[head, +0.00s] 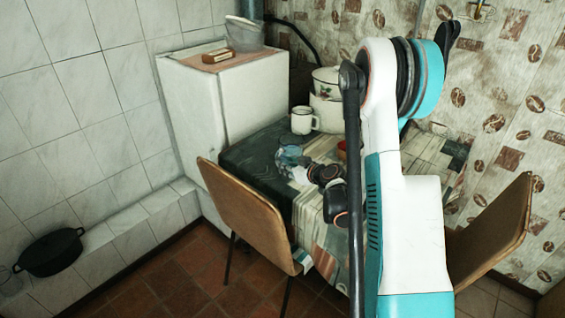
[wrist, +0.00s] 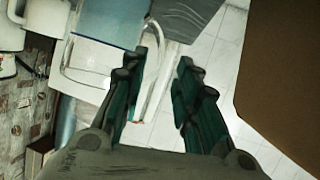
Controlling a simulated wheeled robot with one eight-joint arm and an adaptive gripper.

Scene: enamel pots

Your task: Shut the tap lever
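I cannot make out a tap lever for certain in either view. In the wrist view, a pale bent tube (wrist: 155,98) runs just beyond and between my fingers; I cannot tell whether it belongs to a tap.
A table (head: 253,152) holds a white mug (head: 304,120) and a pot (head: 327,112). Chairs stand to its left (head: 240,215) and right (head: 495,225). A white cabinet (head: 215,105) is behind. A black pot (head: 50,252) sits on the tiled ledge. Floor shows at front left.

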